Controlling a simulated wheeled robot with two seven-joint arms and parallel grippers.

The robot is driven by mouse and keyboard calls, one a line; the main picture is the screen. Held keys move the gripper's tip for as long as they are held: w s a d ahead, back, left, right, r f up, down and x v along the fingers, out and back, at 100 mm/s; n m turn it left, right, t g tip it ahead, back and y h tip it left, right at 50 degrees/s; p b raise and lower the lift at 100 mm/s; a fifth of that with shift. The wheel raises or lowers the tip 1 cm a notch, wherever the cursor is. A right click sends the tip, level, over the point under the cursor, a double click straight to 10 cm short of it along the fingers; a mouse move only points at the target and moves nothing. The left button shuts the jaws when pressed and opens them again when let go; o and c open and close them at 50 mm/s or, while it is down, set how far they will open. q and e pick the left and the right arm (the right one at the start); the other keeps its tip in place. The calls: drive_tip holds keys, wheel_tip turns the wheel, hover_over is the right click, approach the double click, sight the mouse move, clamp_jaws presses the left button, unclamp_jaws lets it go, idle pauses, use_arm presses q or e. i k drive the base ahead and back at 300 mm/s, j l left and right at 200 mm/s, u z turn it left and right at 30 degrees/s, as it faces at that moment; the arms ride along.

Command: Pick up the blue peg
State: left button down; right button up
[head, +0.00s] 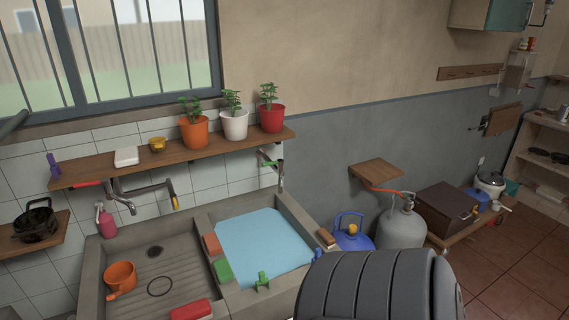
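I cannot make out a blue peg for certain. A small purple-blue upright item (53,165) stands at the left end of the wooden wall shelf; it is too small to tell what it is. A small green item (262,282) sits on the front edge of the water-filled basin. Neither of my grippers is in view, so I cannot see their fingers or anything in them.
The concrete sink (97,262) holds an orange pot (120,277) in its ribbed left basin. Potted plants stand on the wooden shelf (95,176). A blue jug (352,238) and a grey gas cylinder (401,228) stand right. A dark ribbed rounded shape (370,285) blocks the lower centre.

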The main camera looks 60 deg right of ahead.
sight(318, 251)
drive_tip(key=z, duration=2.3)
